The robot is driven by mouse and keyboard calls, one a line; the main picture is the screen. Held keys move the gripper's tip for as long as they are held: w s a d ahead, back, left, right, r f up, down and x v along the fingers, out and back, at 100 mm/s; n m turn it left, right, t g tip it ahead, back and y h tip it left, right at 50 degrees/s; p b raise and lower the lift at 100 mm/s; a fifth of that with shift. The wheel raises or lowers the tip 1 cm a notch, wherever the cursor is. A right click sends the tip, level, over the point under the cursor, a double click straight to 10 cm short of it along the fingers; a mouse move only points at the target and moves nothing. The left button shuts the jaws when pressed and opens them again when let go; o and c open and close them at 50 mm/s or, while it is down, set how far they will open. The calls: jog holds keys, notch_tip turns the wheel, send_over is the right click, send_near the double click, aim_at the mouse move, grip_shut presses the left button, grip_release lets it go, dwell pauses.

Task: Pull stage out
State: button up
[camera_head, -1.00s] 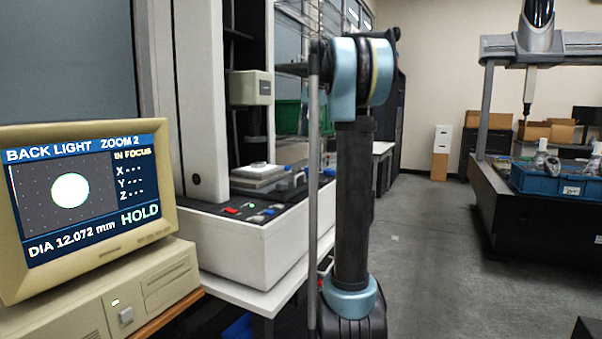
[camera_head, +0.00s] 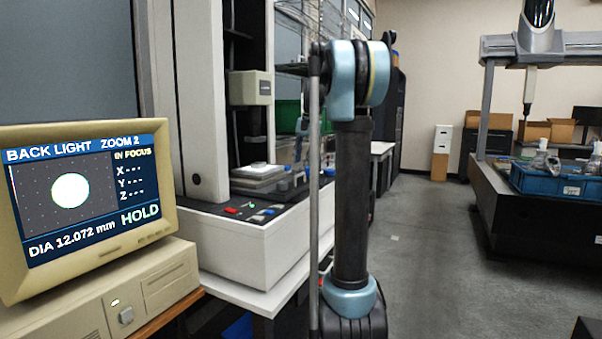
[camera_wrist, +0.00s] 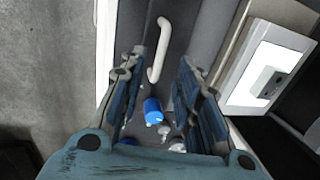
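The stage (camera_head: 258,184) is a pale stacked plate on the measuring machine's base in the head view. In the wrist view its white top (camera_wrist: 262,62) lies at the right, with a small grey block on it. A white curved bar handle (camera_wrist: 164,38) stands ahead of my gripper (camera_wrist: 158,66), roughly in line with the gap between the fingers. My gripper is open, with nothing visibly clamped. Whether the fingers are level with the handle I cannot tell. In the head view my gripper is mostly hidden behind my arm.
A blue knob (camera_wrist: 153,110) and several small metal parts lie below the finger gap in the wrist view. The monitor (camera_head: 80,190) reads HOLD at left. The machine's white base (camera_head: 240,248) sits on a table. Grey floor (camera_head: 430,240) is open to the right.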

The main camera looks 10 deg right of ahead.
aim_at(301, 174)
jog(key=shift+w+a+f, duration=0.1)
jog(key=shift+a+f, duration=0.05)
jog(key=shift+f, duration=0.7)
jog(key=shift+w+a+f, duration=0.1)
jog(key=shift+f, duration=0.7)
jog(key=shift+w+a+f, duration=0.1)
jog(key=shift+a+f, duration=0.05)
jog(key=shift+f, duration=0.7)
jog(key=shift+c, duration=0.3)
grip_shut()
